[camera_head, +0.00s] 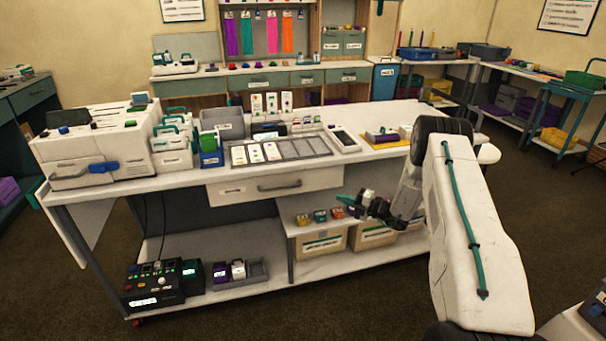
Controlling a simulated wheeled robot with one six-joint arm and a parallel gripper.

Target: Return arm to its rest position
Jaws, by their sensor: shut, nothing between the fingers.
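My gripper (350,201) is in the head view, right of the middle, in front of the workbench (190,188). It hangs below the bench top and to the right of the drawer (268,187). Its small dark fingers are shut and hold nothing. From this angle it overlaps the lower shelf with its small coloured blocks (320,216); I cannot tell the exact gap. My white arm with a teal cable rises on the right and bends over near the bench's right end, hiding part of it.
The bench top carries a white machine (90,150), a card tray (280,150) and a yellow item (382,137). Bins (320,243) stand under the shelf. A black control box (152,284) sits low at left. A teal cart (580,98) stands at far right. Floor in front is clear.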

